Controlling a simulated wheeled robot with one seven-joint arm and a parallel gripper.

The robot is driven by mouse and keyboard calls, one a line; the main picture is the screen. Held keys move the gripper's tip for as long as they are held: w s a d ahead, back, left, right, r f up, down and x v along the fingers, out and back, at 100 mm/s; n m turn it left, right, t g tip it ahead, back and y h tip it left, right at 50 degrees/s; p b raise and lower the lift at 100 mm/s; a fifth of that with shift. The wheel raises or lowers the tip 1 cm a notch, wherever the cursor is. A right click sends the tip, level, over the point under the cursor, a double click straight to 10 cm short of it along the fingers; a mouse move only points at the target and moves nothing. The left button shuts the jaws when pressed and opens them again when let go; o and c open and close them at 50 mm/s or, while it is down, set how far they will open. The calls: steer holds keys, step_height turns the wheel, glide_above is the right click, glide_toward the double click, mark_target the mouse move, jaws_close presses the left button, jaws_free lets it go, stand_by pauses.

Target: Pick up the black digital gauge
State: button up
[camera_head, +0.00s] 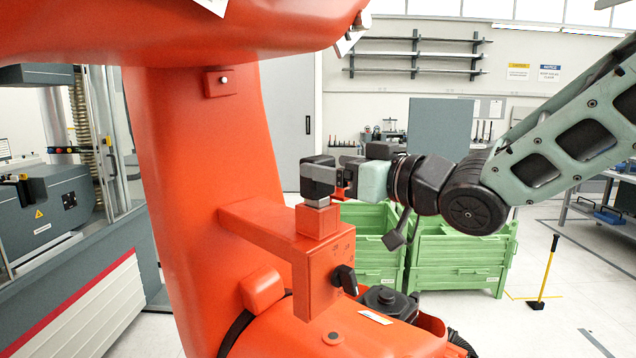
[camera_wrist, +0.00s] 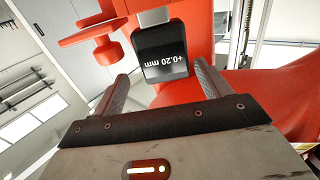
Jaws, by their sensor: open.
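The black digital gauge (camera_wrist: 163,52) faces me in the wrist view, and its display reads "+0.20 mm". A short grey stem shows at its upper edge. My gripper (camera_wrist: 162,72) is open, with one finger on each side of the gauge's near end and visible gaps beside it. In the head view the gauge (camera_head: 318,190) sits at the small red block on the orange machine's arm. My gripper (camera_head: 322,174) reaches it from the right and hides much of it. I cannot tell how deep the gauge lies between the fingers.
The large orange machine column (camera_head: 205,180) stands just left of the gauge, with its overhanging top above. A black knob (camera_head: 344,280) sticks out below. Green crates (camera_head: 462,255) stand behind. A grey testing machine (camera_head: 45,215) is at the left.

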steer(key=p+x, duration=0.1)
steer(key=x, duration=0.1)
steer(key=p+x, duration=0.1)
steer(key=x, duration=0.1)
steer(key=shift+s+a+p, duration=0.3)
steer(key=shift+w+a+f, duration=0.15)
steer(key=shift+w+a, duration=0.2)
steer(key=shift+w, duration=0.05)
steer(key=c, duration=1.2)
steer(key=shift+c, duration=0.2)
